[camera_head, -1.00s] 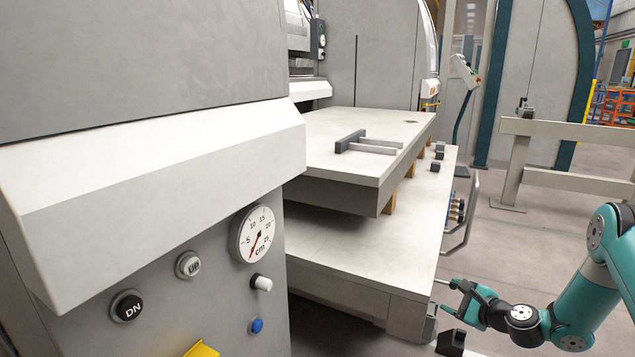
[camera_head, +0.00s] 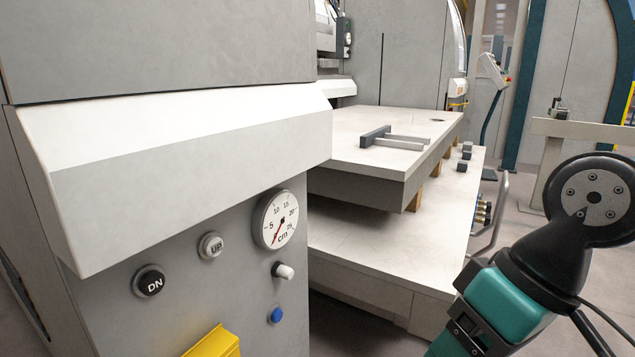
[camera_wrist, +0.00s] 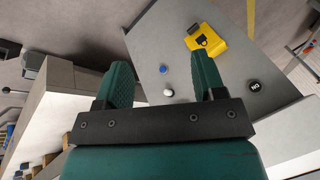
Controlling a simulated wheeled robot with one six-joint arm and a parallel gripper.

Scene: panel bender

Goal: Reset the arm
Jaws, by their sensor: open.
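My arm shows at the lower right of the head view, with a black round joint above a teal section. The fingertips are not visible there. In the wrist view my gripper (camera_wrist: 160,62) is open, with nothing between its teal fingers. Beyond it is the grey control panel (camera_head: 240,320). The panel carries a black DN button (camera_head: 149,281), a grey UP button (camera_head: 211,246), a white knob (camera_head: 284,271), a blue button (camera_head: 276,315) and a round cm dial (camera_head: 275,219). A finger seems to hide the UP button in the wrist view.
A yellow box (camera_head: 213,345) sits low on the panel and also shows in the wrist view (camera_wrist: 206,42). A beige rail (camera_head: 580,131) stands at the right.

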